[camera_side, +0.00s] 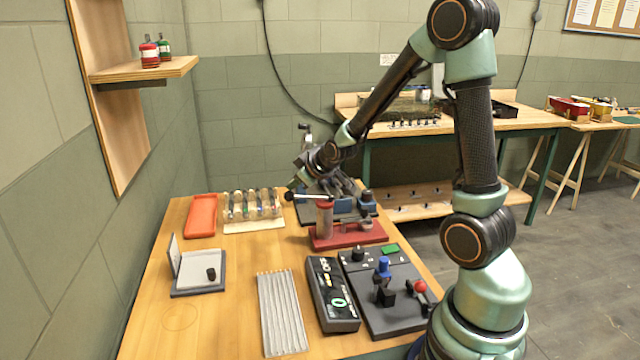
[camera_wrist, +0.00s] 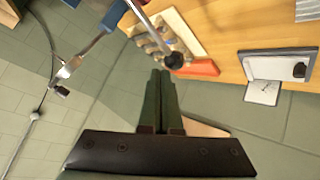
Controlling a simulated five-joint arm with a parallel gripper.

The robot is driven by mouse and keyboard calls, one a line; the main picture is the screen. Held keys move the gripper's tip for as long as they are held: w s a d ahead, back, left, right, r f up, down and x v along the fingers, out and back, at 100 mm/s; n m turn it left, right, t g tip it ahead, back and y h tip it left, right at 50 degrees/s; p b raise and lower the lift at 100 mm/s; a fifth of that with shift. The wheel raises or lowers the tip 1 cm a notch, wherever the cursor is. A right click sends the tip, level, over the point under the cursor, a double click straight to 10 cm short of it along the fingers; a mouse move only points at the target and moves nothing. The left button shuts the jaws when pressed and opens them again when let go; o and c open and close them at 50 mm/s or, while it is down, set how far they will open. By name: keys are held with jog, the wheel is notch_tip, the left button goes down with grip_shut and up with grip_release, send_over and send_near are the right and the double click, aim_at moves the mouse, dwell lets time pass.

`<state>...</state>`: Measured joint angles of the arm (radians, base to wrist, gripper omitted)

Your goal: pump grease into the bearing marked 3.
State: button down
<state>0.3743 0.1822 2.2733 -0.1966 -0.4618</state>
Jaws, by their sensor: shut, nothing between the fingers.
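A grease pump stands on a red base (camera_side: 347,236), with a clear cylinder (camera_side: 325,218) under a red cap. Its pale lever ends in a black ball knob (camera_side: 290,196) at the left; the knob also shows in the wrist view (camera_wrist: 174,61). My gripper (camera_side: 297,182) is shut and empty, just above the knob in the side view. In the wrist view its dark green fingers (camera_wrist: 160,75) appear close beside the knob; I cannot tell whether they touch. Blue blocks (camera_side: 342,206) stand behind the pump, partly hidden. No bearing number is legible.
A selector panel (camera_side: 385,290) with a blue-topped stick and red ball stands at the front right, beside a handheld meter (camera_side: 332,293). A ribbed tray (camera_side: 280,312), open case (camera_side: 198,272), orange tray (camera_side: 201,215) and vial rack (camera_side: 254,224) lie left. The front left table is clear.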

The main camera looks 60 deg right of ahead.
jog(key=shift+w+a+f, duration=0.15)
jog(key=shift+a+f, duration=0.05)
jog(key=shift+f, duration=0.65)
jog(key=shift+w+a+f, duration=0.1)
jog(key=shift+a+f, duration=0.05)
jog(key=shift+f, duration=0.7)
dwell(1.9)
jog(key=shift+s+d+r, duration=0.2)
jog(key=shift+r, duration=0.7)
jog(key=shift+s+d+r, duration=0.15)
jog(key=shift+d+r, duration=0.05)
jog(key=shift+r, duration=0.7)
jog(key=shift+s+d+r, duration=0.2)
jog(key=shift+r, duration=0.7)
notch_tip(320, 180, up, 5)
send_over(292, 196)
jog(key=s+d, duration=0.2)
jog(key=shift+f, duration=0.1)
